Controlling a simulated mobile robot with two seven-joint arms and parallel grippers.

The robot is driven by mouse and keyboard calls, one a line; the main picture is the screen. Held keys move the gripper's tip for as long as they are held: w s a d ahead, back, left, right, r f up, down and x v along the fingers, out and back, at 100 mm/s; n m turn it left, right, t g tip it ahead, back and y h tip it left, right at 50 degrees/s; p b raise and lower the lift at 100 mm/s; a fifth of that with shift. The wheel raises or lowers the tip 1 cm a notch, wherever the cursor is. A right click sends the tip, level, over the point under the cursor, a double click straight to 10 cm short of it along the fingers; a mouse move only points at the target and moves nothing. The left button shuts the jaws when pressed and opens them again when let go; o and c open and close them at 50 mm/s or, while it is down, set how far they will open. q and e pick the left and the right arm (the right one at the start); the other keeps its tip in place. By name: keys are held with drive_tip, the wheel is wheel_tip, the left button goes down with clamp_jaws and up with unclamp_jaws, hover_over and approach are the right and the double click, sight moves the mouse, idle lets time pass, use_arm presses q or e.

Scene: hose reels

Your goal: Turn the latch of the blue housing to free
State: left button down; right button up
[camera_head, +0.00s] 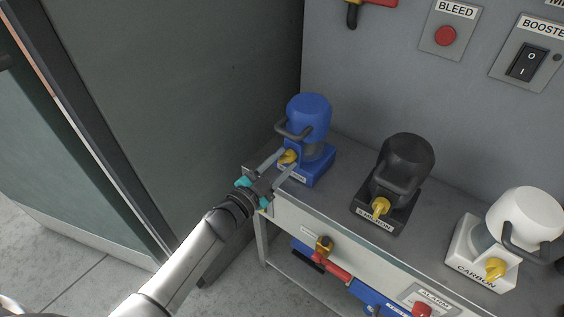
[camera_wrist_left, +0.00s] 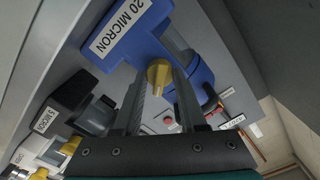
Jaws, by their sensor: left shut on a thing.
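The blue housing (camera_head: 309,117) stands at the left end of the grey bench, with a dark handle on its side. Its label reads 20 MICRON in the left wrist view (camera_wrist_left: 121,27). A yellow latch (camera_head: 288,157) is on the front of its base. My left gripper (camera_head: 283,161) reaches it from the front left. In the left wrist view the yellow latch (camera_wrist_left: 159,72) sits between the two fingertips, and the fingers are shut on it. The latch's exact angle is partly hidden by the fingers. My right gripper is not in view.
A black housing (camera_head: 407,160) and a white CARBON housing (camera_head: 525,217), each with a yellow latch, stand farther right on the bench (camera_head: 340,209). Red and blue valve parts (camera_head: 335,271) are below the bench front. A panel with BLEED button (camera_head: 446,36) and BOOSTER switch (camera_head: 526,62) is behind.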

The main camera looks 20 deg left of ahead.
use_arm(q)
drive_tip(key=m, duration=0.4)
drive_tip(key=shift+b, duration=0.3)
drive_tip(key=m, duration=0.2)
drive_tip(key=shift+m, duration=0.7)
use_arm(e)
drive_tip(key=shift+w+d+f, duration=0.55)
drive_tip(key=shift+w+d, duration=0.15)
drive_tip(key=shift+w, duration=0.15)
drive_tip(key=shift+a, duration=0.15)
use_arm(q)
drive_tip(key=shift+c, duration=2.3)
unclamp_jaws()
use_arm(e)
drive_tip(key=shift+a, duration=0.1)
use_arm(q)
drive_tip(key=shift+s, duration=0.15)
